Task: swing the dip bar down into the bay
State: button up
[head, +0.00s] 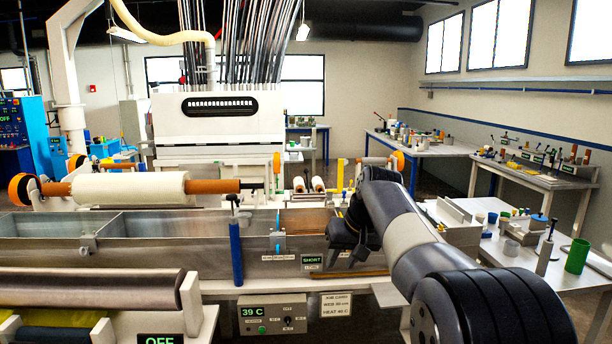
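The resin bath is a long metal trough (180,257) with several compartments, running across the middle of the head view. A blue upright post or handle (236,252) with a dark knob on top stands at its front wall; I cannot tell if this belongs to the dip bar. A smaller blue piece (279,242) sits at a divider to the right. A green-lit "SHORT" label (312,260) is on the front wall near the right end. My gripper (350,238) is dark and hangs over the right end, hiding part of it.
A cream roll (130,188) on a brown core lies behind the trough. A dark roll (90,288) is in front at left. A control box (272,314) reading 39 C is below the trough. A white table (510,262) with cups and tools stands at right.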

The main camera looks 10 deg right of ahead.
aim_at(297, 197)
jog(key=i, duration=1.5)
jog(key=i+z, duration=0.1)
jog(key=i, duration=1.35)
